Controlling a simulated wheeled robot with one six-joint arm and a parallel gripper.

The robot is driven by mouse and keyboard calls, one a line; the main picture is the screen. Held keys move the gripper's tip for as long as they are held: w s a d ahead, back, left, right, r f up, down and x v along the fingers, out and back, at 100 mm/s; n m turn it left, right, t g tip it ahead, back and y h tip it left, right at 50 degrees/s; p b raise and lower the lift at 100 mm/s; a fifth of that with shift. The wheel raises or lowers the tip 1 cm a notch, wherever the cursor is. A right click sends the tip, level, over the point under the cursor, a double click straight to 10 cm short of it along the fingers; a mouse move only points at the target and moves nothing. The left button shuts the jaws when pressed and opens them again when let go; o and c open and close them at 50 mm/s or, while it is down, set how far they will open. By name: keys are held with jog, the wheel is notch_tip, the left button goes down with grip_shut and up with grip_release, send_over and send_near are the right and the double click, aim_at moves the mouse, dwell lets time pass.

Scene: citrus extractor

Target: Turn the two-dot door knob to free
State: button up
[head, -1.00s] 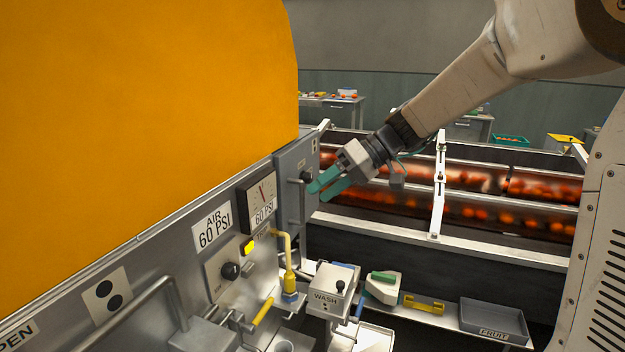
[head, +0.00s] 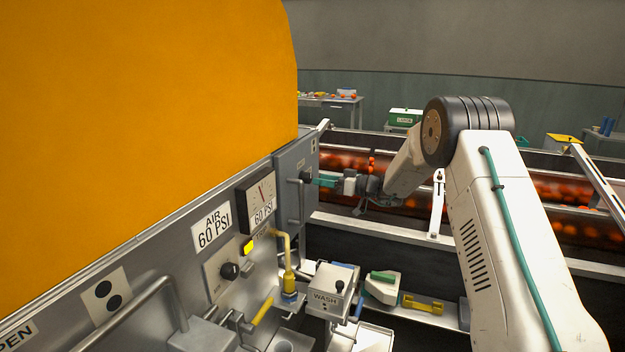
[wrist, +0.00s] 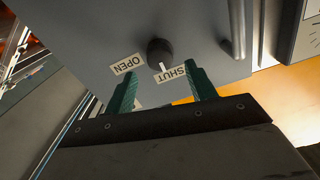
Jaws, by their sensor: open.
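A plate with two black dots (head: 107,295) is on the machine's grey front at the lower left of the head view, beside a bar handle (head: 135,305). A black round knob (head: 229,271) sits on a light plate right of it; its small lettering is unreadable. My gripper (head: 318,181) is at the far grey panel, with its green fingers pointing left at another dark knob (head: 306,177). In the wrist view, that knob (wrist: 160,52) lies just beyond my open, empty fingers (wrist: 164,74), between OPEN and SHUT labels. Its white mark points toward SHUT.
A gauge (head: 261,198) and a yellow pipe (head: 288,265) stick out along the front. A WASH box (head: 330,292) stands below. A large orange housing (head: 140,110) rises at left. Fruit-filled conveyors (head: 345,160) run behind my arm.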

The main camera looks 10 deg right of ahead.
aim_at(311, 177)
jog(key=shift+x, duration=2.2)
jog(key=c, duration=1)
